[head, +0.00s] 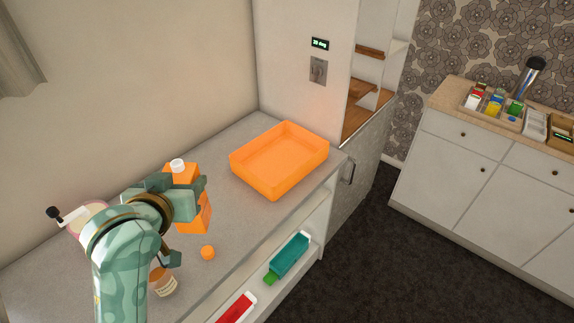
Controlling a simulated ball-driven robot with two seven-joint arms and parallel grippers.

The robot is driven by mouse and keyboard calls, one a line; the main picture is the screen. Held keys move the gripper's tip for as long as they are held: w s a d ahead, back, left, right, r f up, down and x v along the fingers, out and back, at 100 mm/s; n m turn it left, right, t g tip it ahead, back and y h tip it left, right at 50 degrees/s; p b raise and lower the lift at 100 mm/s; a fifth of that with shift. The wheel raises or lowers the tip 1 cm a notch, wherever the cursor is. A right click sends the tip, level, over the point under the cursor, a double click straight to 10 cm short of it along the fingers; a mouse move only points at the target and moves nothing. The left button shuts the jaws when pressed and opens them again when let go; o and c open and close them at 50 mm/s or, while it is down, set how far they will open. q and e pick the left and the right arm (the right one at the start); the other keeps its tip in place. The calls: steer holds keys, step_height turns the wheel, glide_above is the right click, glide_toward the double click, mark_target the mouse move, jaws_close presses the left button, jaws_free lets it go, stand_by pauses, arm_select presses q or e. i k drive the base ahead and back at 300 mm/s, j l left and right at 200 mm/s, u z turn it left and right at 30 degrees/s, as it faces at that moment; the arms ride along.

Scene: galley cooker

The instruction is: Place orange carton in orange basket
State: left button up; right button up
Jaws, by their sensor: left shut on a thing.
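The orange carton (194,220) with a white cap stands upright at the left part of the grey worktop, partly hidden by my gripper. My left gripper (186,193) is shut on the carton, its fingers across the carton's upper part. I cannot tell whether the carton's base touches the worktop. The orange basket (283,183) is an open rectangular tub, empty as far as I can see, farther back and to the right of the carton. My right gripper is not in view.
A small orange ball (208,252) and a cup (164,285) with a label are near my arm. A pale round item with a dark-tipped handle (73,215) is at the left. Teal (288,258) and red (236,309) cartons lie on the shelf below. Worktop between carton and basket is clear.

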mark_target(293, 153)
steer(key=i+l+u, duration=0.15)
steer(key=l, duration=0.25)
steer(key=l+u, duration=0.1)
steer(key=l, duration=0.3)
steer(key=i+l+u, duration=0.15)
steer(key=l, duration=0.3)
steer(key=i+l+u, duration=0.1)
steer(key=l, duration=0.25)
steer(key=i+l+u, duration=0.1)
steer(key=i+l, duration=0.15)
steer(key=i+l+u, duration=0.1)
steer(key=l, duration=0.3)
steer(key=i+l+u, duration=0.1)
steer(key=l, duration=0.3)
steer(key=i+l+u, duration=0.2)
steer(key=i, duration=0.15)
steer(key=i+u, duration=0.15)
steer(key=i, duration=0.25)
